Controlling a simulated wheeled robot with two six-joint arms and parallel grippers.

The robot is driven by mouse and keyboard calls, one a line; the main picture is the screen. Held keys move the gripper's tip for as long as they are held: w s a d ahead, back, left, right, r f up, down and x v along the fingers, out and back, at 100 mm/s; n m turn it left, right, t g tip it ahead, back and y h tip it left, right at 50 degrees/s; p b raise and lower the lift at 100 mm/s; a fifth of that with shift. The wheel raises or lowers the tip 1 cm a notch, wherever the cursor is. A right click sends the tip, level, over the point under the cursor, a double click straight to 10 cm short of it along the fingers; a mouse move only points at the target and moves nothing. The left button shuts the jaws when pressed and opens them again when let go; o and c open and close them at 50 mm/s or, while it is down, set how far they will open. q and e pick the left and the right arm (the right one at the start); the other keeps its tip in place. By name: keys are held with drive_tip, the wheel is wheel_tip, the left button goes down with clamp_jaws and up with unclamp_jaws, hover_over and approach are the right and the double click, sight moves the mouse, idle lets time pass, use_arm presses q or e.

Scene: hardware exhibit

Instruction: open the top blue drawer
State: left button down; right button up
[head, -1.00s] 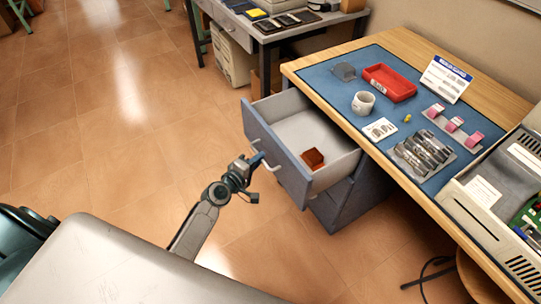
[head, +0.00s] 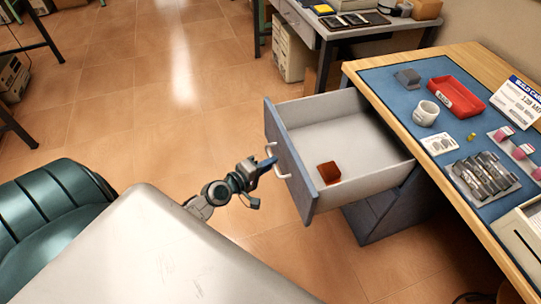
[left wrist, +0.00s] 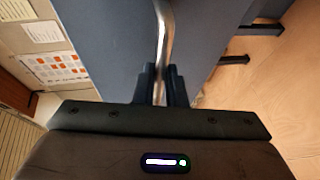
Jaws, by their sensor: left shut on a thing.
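The top blue drawer (head: 290,165) is pulled well out from under the workbench, and its pale inside shows. A reddish-brown block (head: 329,172) lies in it. Its front bears a curved metal handle (head: 283,172). My left gripper (head: 268,164) is at this handle, shut on it. In the left wrist view the handle (left wrist: 164,30) runs down between the two dark fingers (left wrist: 161,85), with the blue drawer front (left wrist: 115,40) behind it. My right gripper is in neither view.
The workbench (head: 436,152) with a blue mat carries a red tray (head: 457,97), a white mug (head: 425,113) and several small parts. A second desk (head: 345,35) stands behind. A green chair (head: 50,205) is at the left. The tiled floor (head: 130,130) left of the drawer is clear.

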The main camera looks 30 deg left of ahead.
use_arm(q)
drive_tip(key=c, duration=1.5)
unclamp_jaws()
drive_tip(key=shift+s, duration=0.1)
